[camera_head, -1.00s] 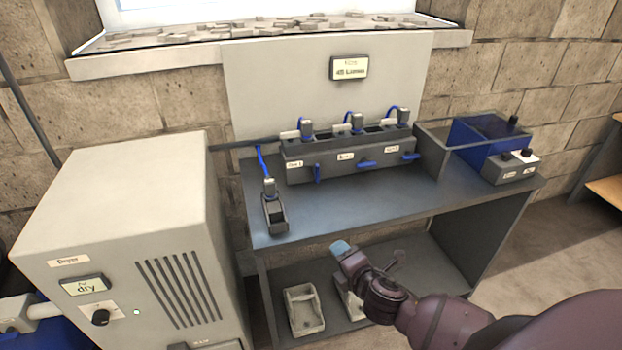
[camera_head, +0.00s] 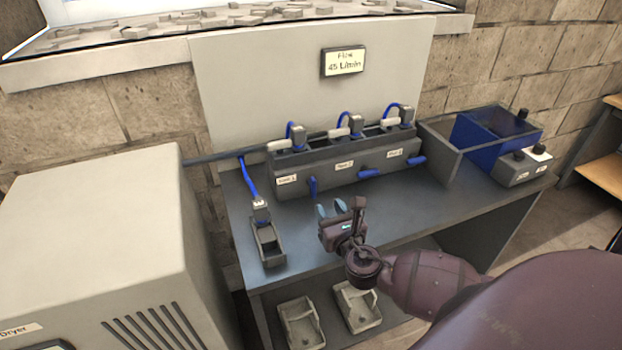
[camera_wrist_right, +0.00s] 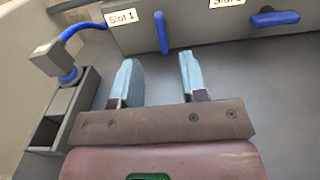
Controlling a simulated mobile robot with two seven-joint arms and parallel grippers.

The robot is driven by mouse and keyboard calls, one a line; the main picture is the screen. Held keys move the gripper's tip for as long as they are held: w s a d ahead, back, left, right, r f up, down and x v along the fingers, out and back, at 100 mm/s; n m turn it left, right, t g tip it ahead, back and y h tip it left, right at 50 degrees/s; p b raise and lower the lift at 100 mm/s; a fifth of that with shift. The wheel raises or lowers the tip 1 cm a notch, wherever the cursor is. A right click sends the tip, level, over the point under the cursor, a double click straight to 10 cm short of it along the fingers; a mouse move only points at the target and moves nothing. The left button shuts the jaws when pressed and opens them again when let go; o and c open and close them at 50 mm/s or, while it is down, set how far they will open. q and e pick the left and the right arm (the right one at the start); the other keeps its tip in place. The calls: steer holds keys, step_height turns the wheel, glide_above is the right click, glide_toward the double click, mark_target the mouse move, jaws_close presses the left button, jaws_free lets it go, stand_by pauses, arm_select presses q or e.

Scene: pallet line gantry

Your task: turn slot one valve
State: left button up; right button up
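The slot one valve (camera_head: 313,186) is a blue lever, pointing straight down, on the front of the grey slot block (camera_head: 330,171), beside a "Slot 1" label. It also shows in the right wrist view (camera_wrist_right: 161,32), just beyond the fingertips and between them sideways. The other two blue levers, slot two's (camera_head: 369,174) and slot three's (camera_head: 416,161), lie roughly level. My right gripper (camera_head: 330,210) is open and empty, in front of and below the slot one valve, apart from it. Its two pale blue fingers (camera_wrist_right: 157,80) are spread in the right wrist view. My left gripper is not in view.
A small grey holder (camera_head: 268,243) with a blue-hosed connector stands left on the bench (camera_head: 400,207). A blue box (camera_head: 488,135) is at right. The beige dryer (camera_head: 100,250) stands at left. Two trays (camera_head: 301,322) sit below. A display (camera_head: 344,61) reads 45 L/min.

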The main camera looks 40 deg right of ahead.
mark_target(315, 185)
steer(key=x, duration=1)
steer(key=shift+a+b, duration=0.1)
steer(key=shift+b, duration=0.3)
steer(key=shift+c, duration=0.2)
jaws_close()
